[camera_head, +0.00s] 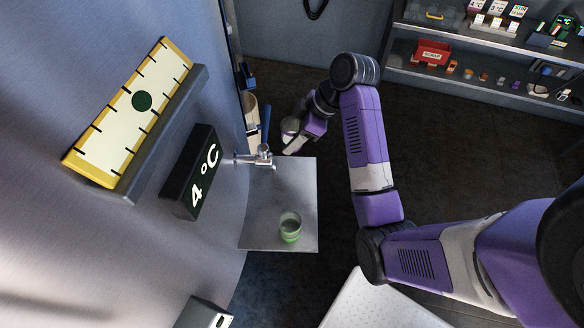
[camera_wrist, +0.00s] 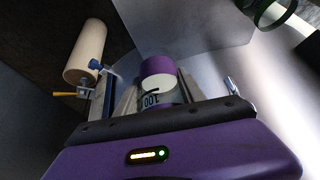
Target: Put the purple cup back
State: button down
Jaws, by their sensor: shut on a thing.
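The purple cup, with a white band and the mark "100", shows in the wrist view (camera_wrist: 158,67) between my gripper's fingers (camera_wrist: 157,95). In the head view the cup (camera_head: 289,126) is small and partly covered by my gripper (camera_head: 297,138). My gripper is shut on it, beyond the far edge of the steel shelf (camera_head: 268,195). I cannot tell what, if anything, lies under the cup.
A green clear cup (camera_head: 290,229) stands on the shelf's near part. A metal tap (camera_head: 258,157) juts from the tank over the shelf. A tan cylinder (camera_head: 251,108) is near the cup. Loaded shelves (camera_head: 480,85) stand at the back right; dark floor between is clear.

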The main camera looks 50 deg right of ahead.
aim_at(286, 169)
notch_tip(286, 169, down, 12)
jog(key=shift+f+p, duration=0.15)
jog(key=shift+p, duration=0.2)
jog(key=shift+f, duration=0.15)
jog(key=c, duration=0.7)
grip_release()
jog(key=v, duration=1.2)
jog(key=shift+b, duration=0.35)
